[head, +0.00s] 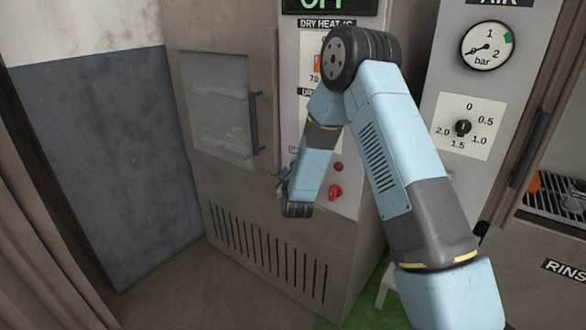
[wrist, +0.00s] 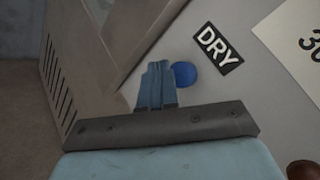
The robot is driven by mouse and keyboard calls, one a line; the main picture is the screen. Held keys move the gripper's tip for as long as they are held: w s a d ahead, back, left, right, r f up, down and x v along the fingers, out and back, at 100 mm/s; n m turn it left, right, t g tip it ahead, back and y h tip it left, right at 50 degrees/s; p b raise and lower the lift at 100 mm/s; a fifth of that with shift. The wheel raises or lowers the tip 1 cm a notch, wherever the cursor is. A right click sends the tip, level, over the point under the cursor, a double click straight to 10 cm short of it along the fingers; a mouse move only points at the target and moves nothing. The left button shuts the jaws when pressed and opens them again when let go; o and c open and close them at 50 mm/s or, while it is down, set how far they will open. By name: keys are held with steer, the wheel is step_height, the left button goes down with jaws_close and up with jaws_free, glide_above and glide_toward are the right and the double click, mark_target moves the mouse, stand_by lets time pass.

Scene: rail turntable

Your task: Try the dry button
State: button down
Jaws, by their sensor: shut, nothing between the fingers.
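The dry button is a round blue button (wrist: 184,74) beside a black DRY label (wrist: 218,48) in the wrist view. My gripper (wrist: 157,66) is shut and empty, its fingertips just left of the button and overlapping its left edge in the picture. I cannot tell whether they touch it. In the head view my gripper (head: 284,178) is at the left edge of the control panel (head: 345,204), partly behind my arm. The blue button is hidden there.
A dryer cabinet with a windowed door (head: 215,105) and dark handle (head: 254,122) stands left of the panel. A red knob (head: 335,192) and a dark red button (head: 338,167) sit low on the panel. A display (head: 330,5) above reads OFF.

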steer(key=s+a, duration=0.2)
steer(key=s, duration=0.1)
steer(key=shift+s+a, duration=0.1)
steer(key=shift+a, duration=0.15)
steer(key=shift+r, duration=0.1)
stand_by(0.5)
steer(key=s+d+r+n+g, duration=0.2)
steer(key=s+d+r+n, duration=0.25)
steer(key=r, duration=0.25)
steer(key=s+d+r+n+g, duration=0.25)
steer(key=d+r+n, duration=0.2)
steer(key=r, duration=0.35)
steer(key=s+d+r+n+g, duration=0.1)
steer(key=s+d+r+n, duration=0.3)
steer(key=r, duration=0.3)
steer(key=s+d+r+n+g, duration=0.2)
steer(key=s+d+n, duration=0.2)
steer(key=s, duration=0.6)
steer(key=s+d+r+n+g+h, duration=0.1)
steer(key=s+d+r+n+g, duration=0.1)
steer(key=s, duration=0.9)
steer(key=s+d+r+n+g+h, duration=0.1)
steer(key=s+d+n, duration=0.4)
steer(key=s, duration=0.6)
steer(key=shift+d+r+n+g, duration=0.3)
steer(key=shift+d+r+g, duration=0.1)
steer(key=shift+r+g, duration=0.1)
